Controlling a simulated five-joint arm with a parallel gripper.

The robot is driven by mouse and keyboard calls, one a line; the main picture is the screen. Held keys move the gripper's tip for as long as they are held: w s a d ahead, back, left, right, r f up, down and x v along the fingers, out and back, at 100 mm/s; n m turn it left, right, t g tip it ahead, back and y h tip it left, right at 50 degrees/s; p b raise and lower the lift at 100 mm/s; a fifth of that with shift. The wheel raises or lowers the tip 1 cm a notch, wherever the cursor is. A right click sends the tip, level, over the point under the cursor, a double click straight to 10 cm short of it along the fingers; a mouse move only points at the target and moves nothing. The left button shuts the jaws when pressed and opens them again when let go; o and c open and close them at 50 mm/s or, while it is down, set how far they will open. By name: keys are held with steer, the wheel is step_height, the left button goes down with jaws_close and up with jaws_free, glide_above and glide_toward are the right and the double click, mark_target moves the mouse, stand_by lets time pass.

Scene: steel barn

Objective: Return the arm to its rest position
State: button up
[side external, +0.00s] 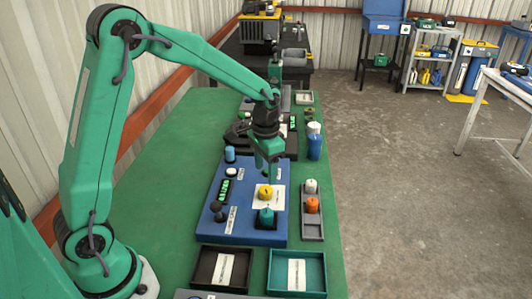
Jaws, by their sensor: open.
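My arm is green with dark joints and stands at the left of the side external view. It reaches up and over to the right, bent at its top joint. My gripper (268,170) points down above the blue board (210,222) on the green table. It is open, and I see nothing held in it. A yellow knob (265,192) on a white label sits just below the fingertips. Whether the fingers touch the knob I cannot tell. A teal knob (266,217) stands nearer the camera on the same board.
A grey tray (313,226) right of the board holds a white and an orange piece. A dark tray (222,285) and a green tray (297,290) lie at the front. A blue bottle (314,147) stands beyond. The green table (160,165) is clear left of the board.

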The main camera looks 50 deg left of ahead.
steer(key=shift+r, duration=0.55)
steer(key=shift+s+r, duration=0.1)
steer(key=shift+s+r, duration=0.1)
steer(key=shift+r, duration=0.1)
steer(key=s+d+r+n+t, duration=0.1)
steer(key=s+r+t, duration=0.1)
steer(key=s+r, duration=0.4)
steer(key=s+r+n+t, duration=0.1)
steer(key=s+r+t, duration=0.2)
steer(key=s, duration=1.1)
step_height(320, 180, up, 3)
steer(key=shift+s+d+r+t, duration=0.1)
steer(key=shift+s+d+t, duration=0.2)
steer(key=shift+s+d, duration=0.1)
